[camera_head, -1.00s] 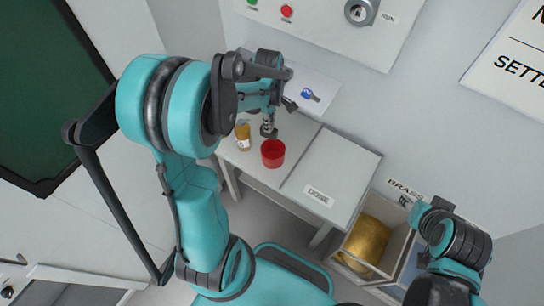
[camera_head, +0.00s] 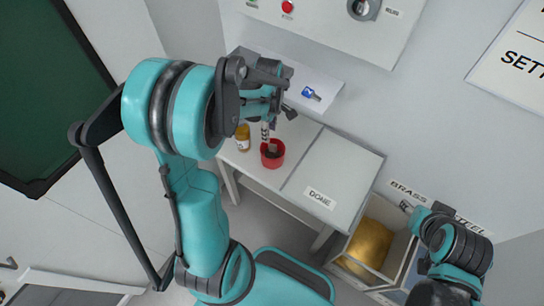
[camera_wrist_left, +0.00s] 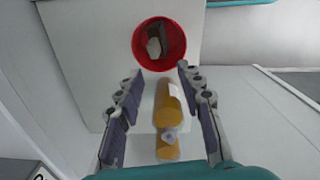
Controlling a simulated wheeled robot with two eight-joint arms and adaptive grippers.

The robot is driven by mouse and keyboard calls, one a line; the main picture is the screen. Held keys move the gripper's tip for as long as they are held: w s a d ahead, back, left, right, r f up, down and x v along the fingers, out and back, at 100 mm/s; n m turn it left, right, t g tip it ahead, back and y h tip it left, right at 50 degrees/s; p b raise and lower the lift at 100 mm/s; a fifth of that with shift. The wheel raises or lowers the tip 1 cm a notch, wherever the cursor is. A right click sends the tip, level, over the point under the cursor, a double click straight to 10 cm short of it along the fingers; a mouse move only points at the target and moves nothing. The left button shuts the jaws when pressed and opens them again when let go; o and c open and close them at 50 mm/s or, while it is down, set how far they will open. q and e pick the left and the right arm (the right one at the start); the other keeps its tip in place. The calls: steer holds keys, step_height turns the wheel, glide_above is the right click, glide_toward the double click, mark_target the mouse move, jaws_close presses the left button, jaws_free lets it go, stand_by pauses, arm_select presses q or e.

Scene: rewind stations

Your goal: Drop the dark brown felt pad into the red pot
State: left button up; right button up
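The red pot (camera_head: 263,160) stands on the white table in the head view, with something dark inside. In the left wrist view the red pot (camera_wrist_left: 137,42) holds a dark piece, apparently the dark brown felt pad (camera_wrist_left: 175,41), beside a paler piece (camera_wrist_left: 153,47). My left gripper (camera_wrist_left: 162,88) is open, its two fingers spread apart with nothing gripped between them. In the head view the left gripper (camera_head: 267,134) is just above and behind the pot. My right gripper (camera_head: 405,205) is at lower right by the bins, too small to read.
An amber bottle (camera_head: 242,134) stands left of the pot; in the left wrist view this bottle (camera_wrist_left: 170,108) shows below the pot. A blue-and-white item (camera_head: 311,94) lies behind. The DONE area (camera_head: 335,165) is clear. A bin with a brass-coloured thing (camera_head: 368,245) is at right.

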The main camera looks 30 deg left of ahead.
arm_select(q)
step_height(320, 180, up, 12)
stand_by(0.5)
stand_by(0.3)
steer(key=s+d+f+m+t+b, duration=0.2)
steer(key=s+d+m, duration=0.3)
steer(key=m, duration=0.4)
steer(key=s+d+f+m+t+b, duration=0.2)
steer(key=s+d+m+t, duration=0.3)
steer(key=m, duration=0.5)
steer(key=shift+s+d+f, duration=0.25)
steer(key=shift+s, duration=0.25)
